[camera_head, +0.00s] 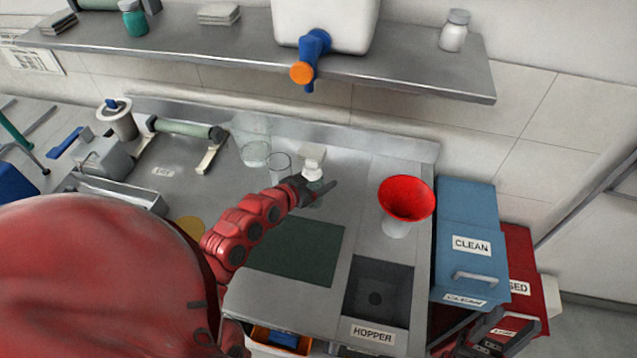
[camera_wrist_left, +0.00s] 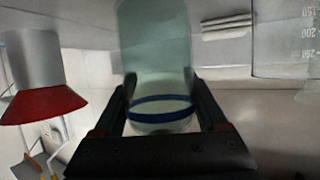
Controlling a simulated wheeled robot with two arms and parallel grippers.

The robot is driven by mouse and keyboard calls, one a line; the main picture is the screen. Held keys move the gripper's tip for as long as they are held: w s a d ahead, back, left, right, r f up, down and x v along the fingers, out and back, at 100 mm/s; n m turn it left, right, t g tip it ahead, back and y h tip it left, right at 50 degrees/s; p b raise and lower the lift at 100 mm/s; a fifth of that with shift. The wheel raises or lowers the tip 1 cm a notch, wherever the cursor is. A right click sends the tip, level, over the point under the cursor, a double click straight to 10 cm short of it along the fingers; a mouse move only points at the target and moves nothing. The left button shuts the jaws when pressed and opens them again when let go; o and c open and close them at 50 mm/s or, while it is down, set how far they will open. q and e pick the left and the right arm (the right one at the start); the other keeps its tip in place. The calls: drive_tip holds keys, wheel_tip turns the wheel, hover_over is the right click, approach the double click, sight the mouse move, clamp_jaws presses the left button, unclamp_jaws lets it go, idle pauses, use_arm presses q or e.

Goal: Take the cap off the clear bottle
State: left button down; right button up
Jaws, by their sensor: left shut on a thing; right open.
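The clear bottle (camera_wrist_left: 155,50) stands between the fingers of my left gripper (camera_wrist_left: 160,108) in the left wrist view, which looks upside down. A dark blue band (camera_wrist_left: 162,104) circles it near the fingers. My left gripper (camera_head: 315,188) is shut on the bottle in the head view and hides much of it. A white top piece (camera_head: 313,170) shows just above the fingers; I cannot clearly tell the cap's edges. My right gripper (camera_head: 486,334) is open and empty at the lower right, away from the bottle.
A clear beaker (camera_head: 255,152) and a small glass (camera_head: 279,166) stand left of the bottle. A red funnel (camera_head: 406,196) is to the right, beside the blue CLEAN box (camera_head: 466,222). A dark green mat (camera_head: 298,252) and the hopper opening (camera_head: 378,290) lie in front. A shelf (camera_head: 400,76) hangs above.

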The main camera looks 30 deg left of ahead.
use_arm(q)
wheel_tip(320, 180, down, 2)
drive_tip(key=shift+s, duration=0.1)
drive_tip(key=shift+f, duration=0.2)
drive_tip(key=shift+f, duration=0.15)
unclamp_jaws()
